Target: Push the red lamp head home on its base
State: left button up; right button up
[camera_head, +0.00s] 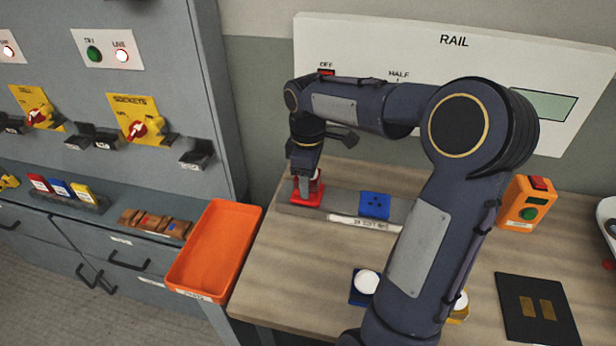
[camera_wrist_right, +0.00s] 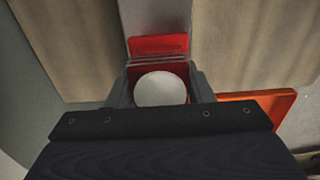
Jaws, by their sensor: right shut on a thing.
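The red lamp head has a white dome (camera_wrist_right: 160,89), which shows between my right gripper's fingers in the right wrist view. My right gripper (camera_head: 306,180) is shut on this lamp head at the left end of the grey strip. A red base (camera_head: 302,198) lies on that strip, under the gripper. In the wrist view a red part of the base (camera_wrist_right: 158,45) shows just ahead of the lamp head. The fingers hide the joint, so I cannot tell whether head and base are fully together. My left gripper is out of view.
The grey strip (camera_head: 343,202) also carries a blue base (camera_head: 375,205). A blue lamp head (camera_head: 364,284) and a partly hidden yellow one (camera_head: 460,306) stand nearer. An orange tray (camera_head: 215,248) is at the left; an orange button box (camera_head: 524,203) stands right.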

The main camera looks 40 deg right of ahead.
jog(key=shift+f, duration=0.3)
jog(key=o, duration=1)
notch_tip(320, 180, up, 8)
jog(key=shift+f, duration=0.1)
jog(key=shift+s, duration=0.1)
